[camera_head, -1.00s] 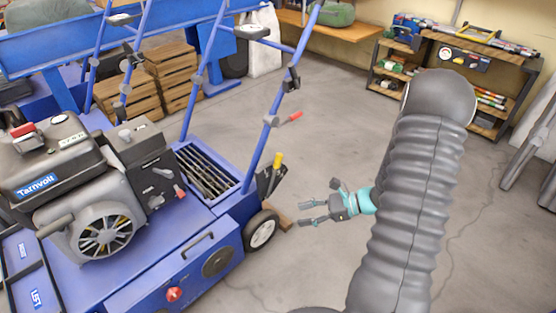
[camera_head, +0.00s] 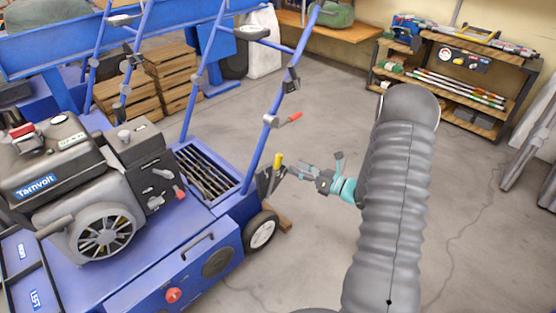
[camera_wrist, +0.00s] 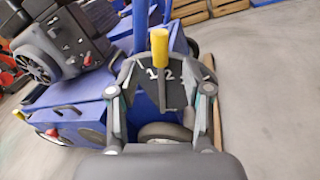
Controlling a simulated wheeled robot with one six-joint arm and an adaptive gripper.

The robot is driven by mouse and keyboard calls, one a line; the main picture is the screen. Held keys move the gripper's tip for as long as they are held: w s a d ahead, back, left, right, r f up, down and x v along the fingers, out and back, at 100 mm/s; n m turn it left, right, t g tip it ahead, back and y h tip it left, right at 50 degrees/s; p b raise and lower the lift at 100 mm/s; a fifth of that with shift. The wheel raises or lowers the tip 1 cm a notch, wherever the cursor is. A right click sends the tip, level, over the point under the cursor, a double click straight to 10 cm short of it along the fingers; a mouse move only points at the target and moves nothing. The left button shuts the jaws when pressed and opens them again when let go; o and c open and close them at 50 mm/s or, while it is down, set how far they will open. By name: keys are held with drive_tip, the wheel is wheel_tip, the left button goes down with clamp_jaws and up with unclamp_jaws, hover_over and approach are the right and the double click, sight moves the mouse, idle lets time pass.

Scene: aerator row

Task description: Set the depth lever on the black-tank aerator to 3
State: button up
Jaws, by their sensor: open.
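The black-tank aerator (camera_head: 130,240) is a blue machine with a black engine marked Tarnvolt. Its depth lever (camera_head: 277,160) has a yellow grip and stands upright at the rear corner, above the wheel. In the wrist view the yellow grip (camera_wrist: 159,48) rises in front of a dark plate with white numerals, 1 and 2 among them. The lever's exact mark is hard to tell. My gripper (camera_head: 300,172) is open just right of the lever in the head view. In the wrist view its fingers (camera_wrist: 160,80) stand left and right of the lever, apart from it.
A red-tipped lever (camera_head: 294,117) sticks out from the blue handle frame above my gripper. The rear wheel (camera_head: 262,232) and a wooden block (camera_head: 285,222) are below. Wooden crates (camera_head: 165,78) and a tool shelf (camera_head: 460,85) stand behind.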

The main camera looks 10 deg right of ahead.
sight(278, 159)
drive_tip(key=x, duration=0.8)
drive_tip(key=shift+w+a, duration=0.1)
drive_tip(key=shift+c, duration=0.3)
clamp_jaws()
